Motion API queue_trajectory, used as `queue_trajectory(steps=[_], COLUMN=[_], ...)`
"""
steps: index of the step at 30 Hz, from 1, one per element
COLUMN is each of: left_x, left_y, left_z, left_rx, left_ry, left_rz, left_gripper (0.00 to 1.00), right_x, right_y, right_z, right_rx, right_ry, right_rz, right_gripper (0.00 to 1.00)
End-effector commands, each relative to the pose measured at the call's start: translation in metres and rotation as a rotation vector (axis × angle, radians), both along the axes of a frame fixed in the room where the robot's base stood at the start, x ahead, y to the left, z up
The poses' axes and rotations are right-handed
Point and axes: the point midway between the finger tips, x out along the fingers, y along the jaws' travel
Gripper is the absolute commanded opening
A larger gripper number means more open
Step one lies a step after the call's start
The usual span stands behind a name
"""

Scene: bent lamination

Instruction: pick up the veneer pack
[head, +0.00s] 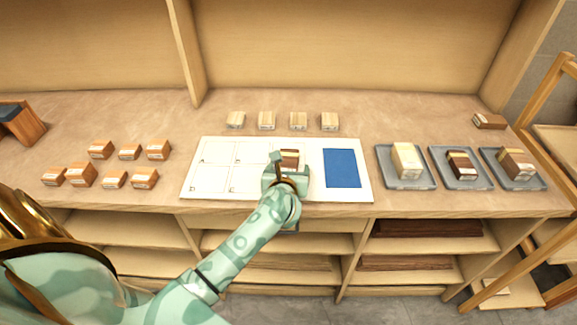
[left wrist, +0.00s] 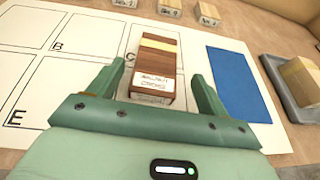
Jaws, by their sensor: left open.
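A veneer pack (left wrist: 155,68), a striped block of brown and pale layers with a white label on its near end, lies on the white lettered board (left wrist: 90,25). It also shows in the head view (head: 290,157), partly hidden behind my gripper. My left gripper (left wrist: 158,83) is open, with one finger on each side of the pack's near end. A gap shows between the pack and the right finger; the left finger is close to the pack. Whether either finger touches it I cannot tell. My right gripper is not in view.
A blue rectangle (head: 342,168) lies right of the pack. Three grey trays with blocks stand further right, the nearest tray (head: 385,175) first. Several pale blocks (head: 266,120) line the back. Several orange-brown blocks (head: 129,152) stand at left. The bench's front edge is close below the board.

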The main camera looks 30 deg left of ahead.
Motion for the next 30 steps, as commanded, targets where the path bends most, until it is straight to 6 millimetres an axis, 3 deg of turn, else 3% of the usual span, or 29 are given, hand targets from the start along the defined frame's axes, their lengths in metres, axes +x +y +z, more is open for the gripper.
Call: queue_trajectory(steps=[11,19,24,30], left_x=[0.040,0.043,0.042,0.042], left_y=[0.026,0.027,0.027,0.027], left_z=[-0.018,-0.018,-0.018,-0.018], left_rx=[0.003,0.001,0.001,0.001], left_ry=[0.001,0.000,0.000,0.000], left_rz=[0.000,0.000,0.000,0.000], left_gripper=[0.78,0.78,0.31,0.28], right_x=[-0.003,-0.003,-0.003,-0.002], right_y=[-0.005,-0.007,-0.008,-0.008], right_z=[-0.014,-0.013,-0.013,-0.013], right_rx=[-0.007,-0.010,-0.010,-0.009], right_ry=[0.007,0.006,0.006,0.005], right_rz=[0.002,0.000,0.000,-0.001], right_gripper=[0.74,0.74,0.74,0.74])
